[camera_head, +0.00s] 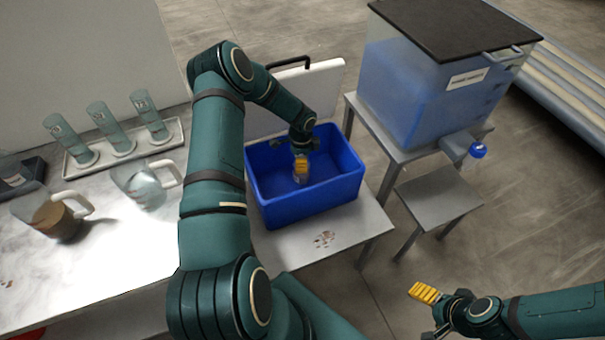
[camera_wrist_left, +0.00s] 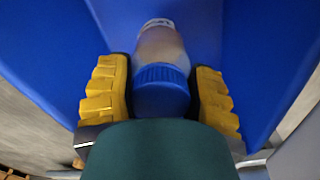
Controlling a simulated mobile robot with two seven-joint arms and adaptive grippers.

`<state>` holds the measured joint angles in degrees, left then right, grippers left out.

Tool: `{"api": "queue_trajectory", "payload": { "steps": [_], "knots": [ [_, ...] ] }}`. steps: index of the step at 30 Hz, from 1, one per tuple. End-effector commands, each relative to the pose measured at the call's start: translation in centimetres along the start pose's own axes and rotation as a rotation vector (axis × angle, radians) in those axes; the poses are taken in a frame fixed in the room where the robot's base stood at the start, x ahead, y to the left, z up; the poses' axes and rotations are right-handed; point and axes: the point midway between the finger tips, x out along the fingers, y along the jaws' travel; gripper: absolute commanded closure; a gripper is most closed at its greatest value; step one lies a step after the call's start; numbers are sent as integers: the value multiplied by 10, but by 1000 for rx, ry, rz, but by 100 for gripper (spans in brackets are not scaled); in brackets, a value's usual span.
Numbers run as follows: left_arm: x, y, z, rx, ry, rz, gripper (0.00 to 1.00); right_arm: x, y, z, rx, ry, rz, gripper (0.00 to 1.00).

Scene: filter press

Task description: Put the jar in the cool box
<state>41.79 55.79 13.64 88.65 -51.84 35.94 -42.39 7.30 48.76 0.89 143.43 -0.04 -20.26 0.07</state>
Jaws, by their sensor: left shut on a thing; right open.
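The cool box (camera_head: 335,196) is a blue open tub on the metal table, with its white lid (camera_head: 322,90) raised behind it. My left gripper (camera_head: 301,163) reaches down inside the box with its yellow fingers shut on the jar (camera_head: 299,179). In the left wrist view the jar (camera_wrist_left: 162,85) has a blue cap and a clear body with pale contents, and sits between the fingers (camera_wrist_left: 162,95), surrounded by blue walls. I cannot tell whether the jar touches the box floor. My right gripper (camera_head: 436,298) is open and empty at the lower right, away from the table.
A tray (camera_head: 157,148) with several clear cylinders stands at the back left. Two jugs, one clear (camera_head: 145,186) and one with brown contents (camera_head: 56,216), stand nearby. A large blue-filled tank (camera_head: 410,95) is on a stand at right, above a low stool (camera_head: 438,200). Brown specks lie before the box.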

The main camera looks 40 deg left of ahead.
Motion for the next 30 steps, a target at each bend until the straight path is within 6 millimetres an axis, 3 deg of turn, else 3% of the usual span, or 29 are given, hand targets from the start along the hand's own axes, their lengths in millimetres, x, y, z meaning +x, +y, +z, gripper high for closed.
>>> {"api": "queue_trajectory", "payload": {
  "steps": [13, 24, 25, 27, 30],
  "knots": [
    [47, 0, -1, 0, 1, 1, 86, 11, 4, -1, -1, 6, 0, 23],
    [52, 0, -1, 1, 0, -1, 86, 13, 5, -2, -1, 7, 0, 23],
    [52, 0, 0, 0, 0, 0, 36, 13, 5, -2, -1, 7, 0, 23],
    [51, 0, 0, 1, 0, 0, 17, 12, 4, -2, -1, 7, 0, 23],
    [51, 0, 0, 1, 0, 0, 17, 12, 4, -2, -1, 7, 0, 23]
  ]
}}
